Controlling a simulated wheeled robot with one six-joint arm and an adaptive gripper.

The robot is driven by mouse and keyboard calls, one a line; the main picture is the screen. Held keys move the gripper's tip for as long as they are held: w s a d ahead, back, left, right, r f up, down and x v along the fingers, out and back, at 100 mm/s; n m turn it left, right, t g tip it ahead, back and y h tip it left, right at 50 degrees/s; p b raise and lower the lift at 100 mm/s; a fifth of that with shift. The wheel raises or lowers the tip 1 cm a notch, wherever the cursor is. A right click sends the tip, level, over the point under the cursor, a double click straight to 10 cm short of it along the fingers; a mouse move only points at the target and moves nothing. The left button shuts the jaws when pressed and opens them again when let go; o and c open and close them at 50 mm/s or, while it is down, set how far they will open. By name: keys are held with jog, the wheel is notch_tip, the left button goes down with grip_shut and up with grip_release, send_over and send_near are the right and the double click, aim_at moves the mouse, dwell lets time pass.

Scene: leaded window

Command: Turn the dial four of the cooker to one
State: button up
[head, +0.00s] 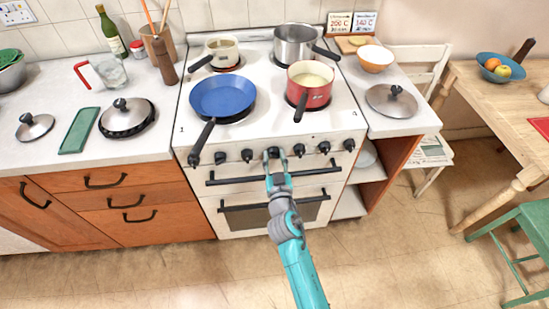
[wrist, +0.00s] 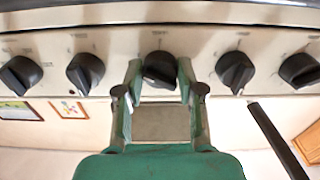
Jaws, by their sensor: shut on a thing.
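The white cooker (head: 265,215) stands in the middle of the head view, with a row of black dials along its front panel. My gripper (head: 273,156) reaches up to the middle dial, which has three dials on each side of it. In the wrist view, my gripper (wrist: 160,88) has its green fingers on either side of the middle dial (wrist: 160,68), shut on its black knob. The knob still sits on the panel. Its markings are too small to read, so I cannot tell its setting. The fingers partly hide the dial in the head view.
Neighbouring dials (wrist: 86,72) (wrist: 235,70) sit close on both sides. A black oven handle (head: 225,182) runs below the panel. A blue frying pan (head: 222,97) has its handle overhanging the front left. A red saucepan (head: 309,88) stands on the hob. The floor in front is clear.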

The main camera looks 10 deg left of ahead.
jog(key=n, duration=1.1)
jog(key=shift+r, duration=0.1)
jog(key=shift+n, duration=0.3)
dwell(0.4)
jog(key=o, duration=1.1)
jog(key=shift+o, duration=0.2)
